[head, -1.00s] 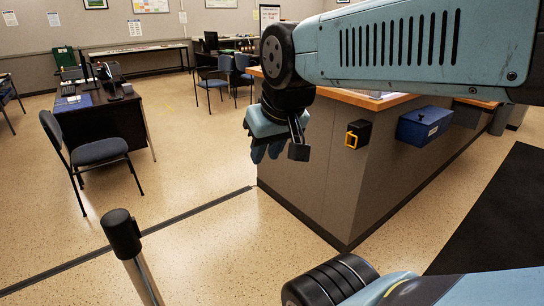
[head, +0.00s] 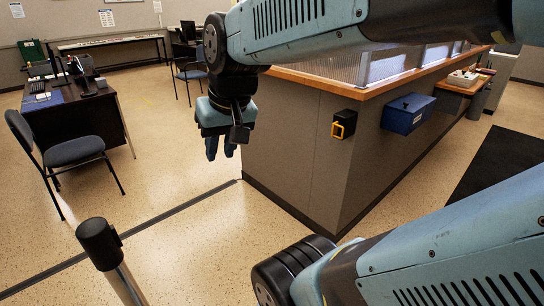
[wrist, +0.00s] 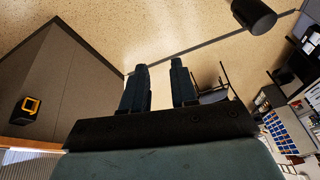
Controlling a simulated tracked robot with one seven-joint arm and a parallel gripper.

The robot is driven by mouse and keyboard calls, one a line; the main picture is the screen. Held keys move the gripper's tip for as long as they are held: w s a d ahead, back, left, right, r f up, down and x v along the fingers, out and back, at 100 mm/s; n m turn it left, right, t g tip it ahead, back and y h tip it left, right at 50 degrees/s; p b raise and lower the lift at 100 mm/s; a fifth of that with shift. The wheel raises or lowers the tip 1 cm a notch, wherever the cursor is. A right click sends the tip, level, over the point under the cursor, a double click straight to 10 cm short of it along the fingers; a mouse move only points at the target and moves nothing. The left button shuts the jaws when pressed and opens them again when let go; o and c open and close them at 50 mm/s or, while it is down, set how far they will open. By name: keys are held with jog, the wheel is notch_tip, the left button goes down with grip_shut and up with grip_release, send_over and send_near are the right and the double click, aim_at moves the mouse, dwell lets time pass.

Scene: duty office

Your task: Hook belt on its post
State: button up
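A black wall box with a yellow loop (head: 343,124) is fixed on the grey counter's side; it looks like the belt's housing, and no belt is seen drawn out. It also shows in the wrist view (wrist: 29,106). A post with a black head (head: 100,243) stands upright at the lower left; its head shows at the top of the wrist view (wrist: 254,15). My gripper (head: 221,150) points down left of the counter's corner, between post and wall box in the picture. Its two fingers (wrist: 159,68) are apart with nothing between them, touching neither.
The grey counter (head: 300,140) with a wooden top fills the middle right; a blue box (head: 408,113) hangs on it. A desk (head: 75,112) and a chair (head: 72,152) stand at the left. A dark mat (head: 500,165) lies right. Floor between post and counter is clear.

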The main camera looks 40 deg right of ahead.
jog(key=w+d+f+m+t+y, duration=0.1)
jog(key=w+d+f+m+y, duration=0.45)
jog(key=d+m, duration=0.25)
jog(key=w+d+f+m+y, duration=0.4)
jog(key=d+f+m+y, duration=0.1)
jog(key=d+f+m, duration=0.25)
jog(key=s+d+f+m+t+h, duration=0.3)
jog(key=d+f+m+t, duration=0.4)
jog(key=d, duration=0.4)
jog(key=s+d+f+m+t+h, duration=0.3)
jog(key=d+f+m+t, duration=0.25)
jog(key=d+m, duration=0.5)
jog(key=w+a+n, duration=0.1)
jog(key=w+a, duration=0.1)
jog(key=w, duration=1.1)
jog(key=shift+w+a+n, duration=0.3)
jog(key=shift+c, duration=0.3)
grip_shut()
